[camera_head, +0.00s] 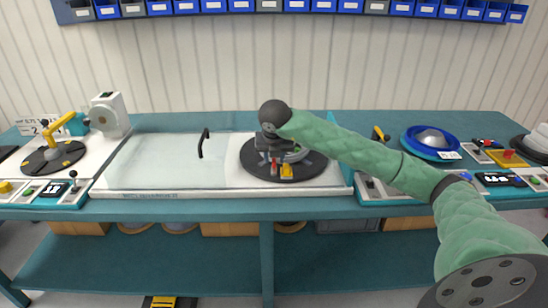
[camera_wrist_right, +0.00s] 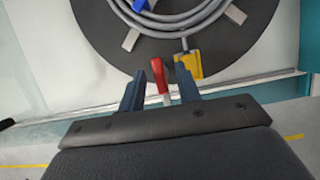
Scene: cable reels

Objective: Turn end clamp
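The end clamp shows in the right wrist view as a red lever (camera_wrist_right: 160,76) beside a yellow block (camera_wrist_right: 187,64), at the near edge of a dark round turntable (camera_wrist_right: 105,45). A grey cable coil lies on the turntable, and its end runs to the yellow block. In the head view the red lever (camera_head: 275,166) and yellow block (camera_head: 287,170) sit below my right gripper (camera_head: 271,155). My right gripper (camera_wrist_right: 160,92) is open, with its two fingers on either side of the red lever and visible gaps. My left gripper is not in view.
A clear-covered panel (camera_head: 160,165) with a black handle (camera_head: 202,143) lies left of the turntable. A yellow-armed station (camera_head: 50,150) stands at far left. A blue bowl (camera_head: 430,140) and control boxes are at right. Blue bins (camera_head: 240,6) line the wall above.

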